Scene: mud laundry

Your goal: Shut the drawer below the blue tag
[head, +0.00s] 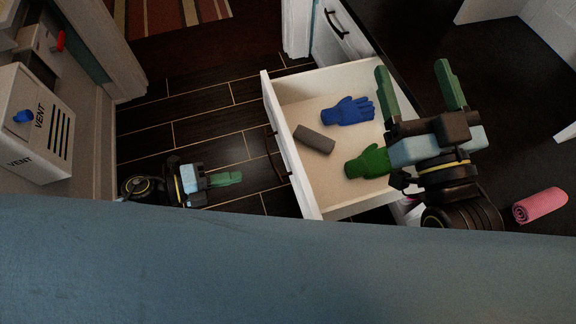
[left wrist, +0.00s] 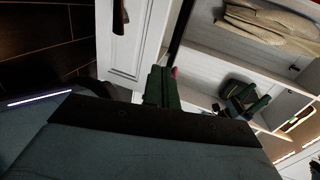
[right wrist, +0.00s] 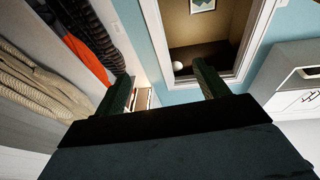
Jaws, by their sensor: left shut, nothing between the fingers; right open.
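A white drawer (head: 292,158) stands pulled open in the middle of the head view. A blue glove (head: 347,111), a green glove (head: 368,162) and a grey-brown roll (head: 314,139) lie in it. Its front, with a dark handle (head: 277,155), faces left. My left gripper (head: 238,178) is shut and empty, left of the drawer front and apart from it. In the left wrist view its fingers (left wrist: 160,75) are together near a white panel (left wrist: 132,45) with a dark handle. My right gripper (head: 413,68) is open and empty, above the drawer's right side. I cannot make out a blue tag.
Another white front with a dark handle (head: 336,22) is beyond the drawer. A white vent box (head: 38,125) with a blue knob stands at the left. A pink rolled towel (head: 540,205) lies at the right. Dark floor (head: 205,125) is clear left of the drawer.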

